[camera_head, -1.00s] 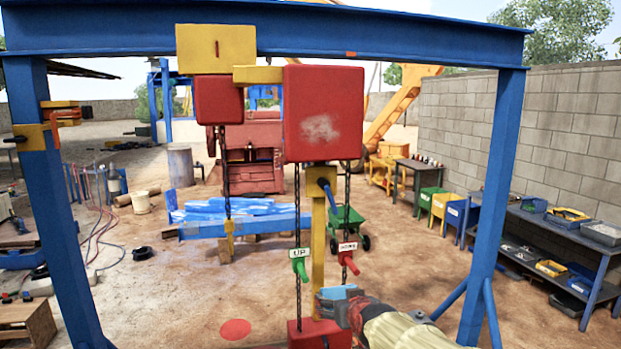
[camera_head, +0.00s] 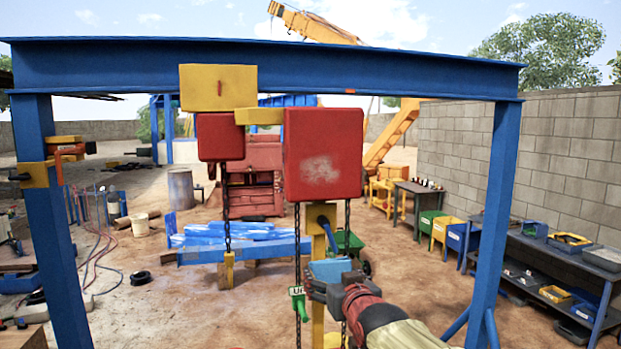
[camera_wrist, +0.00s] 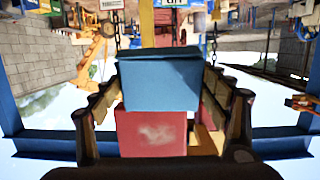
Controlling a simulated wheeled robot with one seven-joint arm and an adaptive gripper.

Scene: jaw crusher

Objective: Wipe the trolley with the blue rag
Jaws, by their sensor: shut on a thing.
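My gripper (camera_head: 330,282) is shut on the blue rag (camera_head: 329,270), held as a folded block in front of the hoist column. In the wrist view, the rag (camera_wrist: 160,82) fills the space between the fingers. The hoist trolley hangs from the blue beam: a yellow plate (camera_head: 218,88), a smaller red box (camera_head: 220,137) and a larger red box (camera_head: 323,180). The larger box has a pale smudge on its front. The rag is below this box in the head view. In the upside-down wrist view, the larger box (camera_wrist: 150,137) shows behind the rag, apparently apart from it.
Chains hang under the boxes, close to my gripper, with a green handle (camera_head: 298,300) at its left. Blue gantry posts stand left and right (camera_head: 490,215). A shelf bench (camera_head: 570,258) with trays runs along the right wall. A green cart (camera_head: 352,247) stands behind the hoist.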

